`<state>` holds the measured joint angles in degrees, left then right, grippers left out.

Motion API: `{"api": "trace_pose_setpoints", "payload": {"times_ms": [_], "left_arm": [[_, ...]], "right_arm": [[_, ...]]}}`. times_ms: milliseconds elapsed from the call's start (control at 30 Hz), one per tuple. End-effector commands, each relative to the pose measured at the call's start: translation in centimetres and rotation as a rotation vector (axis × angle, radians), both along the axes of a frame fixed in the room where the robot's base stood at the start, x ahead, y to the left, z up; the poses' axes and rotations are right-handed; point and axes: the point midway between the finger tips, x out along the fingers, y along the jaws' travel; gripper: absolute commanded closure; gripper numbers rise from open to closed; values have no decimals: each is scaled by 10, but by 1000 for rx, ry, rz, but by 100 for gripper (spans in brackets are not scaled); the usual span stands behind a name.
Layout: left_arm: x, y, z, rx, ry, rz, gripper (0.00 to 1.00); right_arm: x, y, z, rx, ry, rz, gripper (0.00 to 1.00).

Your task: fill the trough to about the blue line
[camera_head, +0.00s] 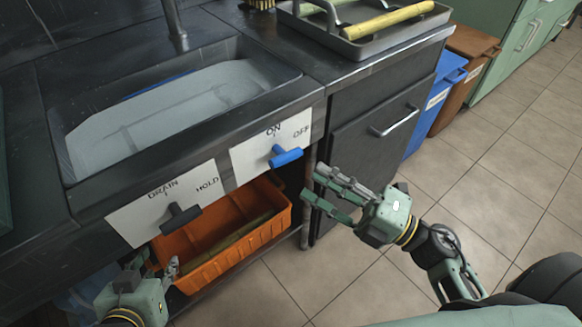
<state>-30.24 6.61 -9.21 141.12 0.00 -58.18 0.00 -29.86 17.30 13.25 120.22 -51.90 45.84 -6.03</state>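The trough (58,152) is a dark sink basin holding pale grey water (170,112). A short stretch of the blue line (160,84) shows on the far wall, right at the water's far edge; the exact gap cannot be told. The blue tap handle (287,157) sits on a white plate marked ON and OFF, below ON. The black drain handle (181,218) sits on a plate marked DRAIN and HOLD. My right gripper (314,183) is open and empty, right of and below the blue handle, apart from it. My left gripper (154,265) is open, low below the drain handle.
An orange crate (205,274) with a cane stalk stands under the trough. A grey tray (362,47) with yellow-green cane lies on the counter. Blue (440,95) and brown (470,70) bins stand at the right. The tiled floor at right is clear.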

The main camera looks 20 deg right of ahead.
Motion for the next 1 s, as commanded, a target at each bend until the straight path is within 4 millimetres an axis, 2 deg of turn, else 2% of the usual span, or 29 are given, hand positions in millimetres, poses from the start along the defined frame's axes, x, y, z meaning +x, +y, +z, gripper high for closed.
{"api": "trace_pose_setpoints", "payload": {"times_ms": [500, 867, 1000], "left_arm": [[-5, 2, -4, 7, 30, 2, 65], [-5, 2, -5, 8, 35, 4, 65], [-5, 3, -5, 8, 35, 4, 65]], "right_arm": [[50, 46, 18, 1, -2, 2, 66], [53, 50, 19, 1, 0, 1, 66], [53, 50, 19, 1, 0, 1, 79]]}}
